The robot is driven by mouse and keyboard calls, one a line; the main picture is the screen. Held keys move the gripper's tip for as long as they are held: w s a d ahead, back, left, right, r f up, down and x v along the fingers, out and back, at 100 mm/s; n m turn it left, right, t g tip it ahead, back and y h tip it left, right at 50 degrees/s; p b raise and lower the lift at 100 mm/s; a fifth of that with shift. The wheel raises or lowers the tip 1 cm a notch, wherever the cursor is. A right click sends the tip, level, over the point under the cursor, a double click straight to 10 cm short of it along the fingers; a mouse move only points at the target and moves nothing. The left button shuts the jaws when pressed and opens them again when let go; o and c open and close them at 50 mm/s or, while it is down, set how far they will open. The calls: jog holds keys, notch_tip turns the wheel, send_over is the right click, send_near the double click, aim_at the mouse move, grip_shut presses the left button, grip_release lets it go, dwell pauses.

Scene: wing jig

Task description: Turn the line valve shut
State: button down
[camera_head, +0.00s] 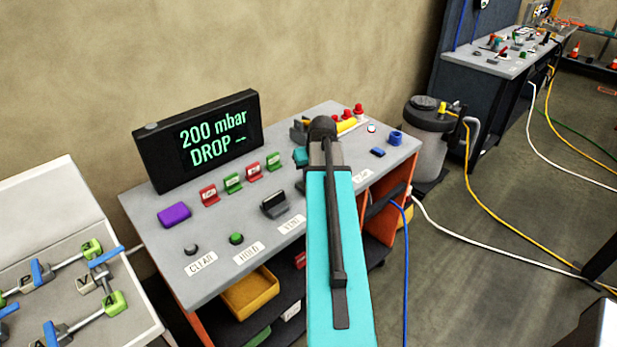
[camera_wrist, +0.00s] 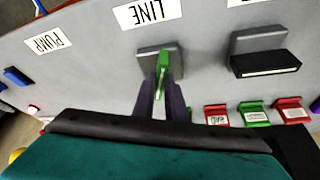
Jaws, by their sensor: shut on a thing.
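The line valve has a green handle (camera_wrist: 164,62) on a grey base, beside the LINE label (camera_wrist: 147,11) in the wrist view. My gripper (camera_wrist: 161,88) is shut on this green handle, a dark finger on each side. The handle is seen nearly edge-on and runs up and down in the picture, crosswise to the wide black vent valve handle (camera_wrist: 266,63) beside it. In the head view my arm hides the line valve and the fingertips. The display (camera_head: 198,140) reads "200 mbar DROP" with a short mark after it.
The vent valve (camera_head: 275,203) stands left of my arm. Several red and green tags (camera_head: 233,183) stand behind it, with a purple block (camera_head: 174,215) at the left. CLEAR and HOLD buttons (camera_head: 236,238) sit near the front edge. A PUMP label (camera_wrist: 47,41) and blue parts are on the other side.

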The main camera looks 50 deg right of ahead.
jog(key=m, duration=0.1)
jog(key=m+g+h, duration=0.1)
jog(key=m, duration=0.1)
jog(key=shift+w+a+m, duration=0.1)
jog(key=shift+a+m, duration=0.1)
jog(key=shift+m, duration=0.1)
jog(key=m+g+b, duration=0.1)
jog(key=m, duration=0.2)
jog(key=shift+w+m+h, duration=0.15)
jog(key=shift+m+h, duration=0.25)
jog(key=m, duration=0.1)
jog(key=m+g+b, duration=0.1)
jog(key=m, duration=0.1)
jog(key=shift+w+m+g+h, duration=0.15)
jog(key=shift+m+g+h, duration=0.15)
jog(key=shift+m+g+b, duration=0.4)
jog(key=shift+m, duration=0.8)
jog(key=c, duration=1.8)
grip_release()
jog(key=shift+r, duration=0.1)
